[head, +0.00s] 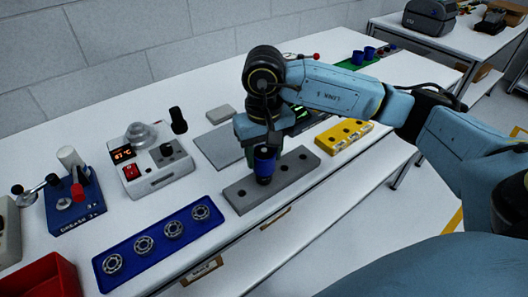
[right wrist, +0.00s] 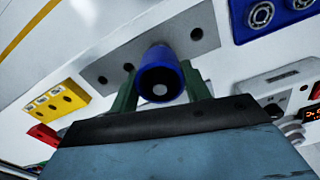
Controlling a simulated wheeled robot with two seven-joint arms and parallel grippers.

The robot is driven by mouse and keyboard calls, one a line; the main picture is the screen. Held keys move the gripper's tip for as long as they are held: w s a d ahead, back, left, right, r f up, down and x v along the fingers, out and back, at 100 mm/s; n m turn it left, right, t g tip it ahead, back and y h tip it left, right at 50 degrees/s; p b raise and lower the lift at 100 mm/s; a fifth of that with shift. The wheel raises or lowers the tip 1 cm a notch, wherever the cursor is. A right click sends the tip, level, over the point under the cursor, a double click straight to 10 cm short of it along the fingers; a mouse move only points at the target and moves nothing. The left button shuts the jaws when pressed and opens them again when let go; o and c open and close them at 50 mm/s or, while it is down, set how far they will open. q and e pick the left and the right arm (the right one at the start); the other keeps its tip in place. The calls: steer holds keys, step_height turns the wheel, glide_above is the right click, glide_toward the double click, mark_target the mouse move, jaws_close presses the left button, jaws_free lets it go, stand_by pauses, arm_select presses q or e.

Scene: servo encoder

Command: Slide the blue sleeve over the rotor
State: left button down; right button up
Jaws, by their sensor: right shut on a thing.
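The blue sleeve (head: 265,164) is upright between the fingers of my right gripper (head: 263,150), above the grey holed block. In the right wrist view the green fingers stand on both sides of the sleeve (right wrist: 150,84), shut on it. A dark, round rotor part (head: 264,180) shows just under the sleeve, standing on the block. Through the sleeve's open end, a light grey round tip (right wrist: 159,89) shows inside, roughly central. The sleeve appears to be around the rotor's upper part; how far down it sits is hard to tell. My left gripper is not seen.
The grey block (head: 238,196) has several holes. A blue tray (head: 124,277) with several bearings lies front left, and a white device (head: 150,178) with a red display behind it. A yellow block (head: 343,136) lies right. A flat grey plate (head: 214,150) lies behind.

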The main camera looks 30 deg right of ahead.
steer(key=shift+f, duration=0.25)
steer(key=o, duration=1.3)
steer(key=shift+o, duration=0.2)
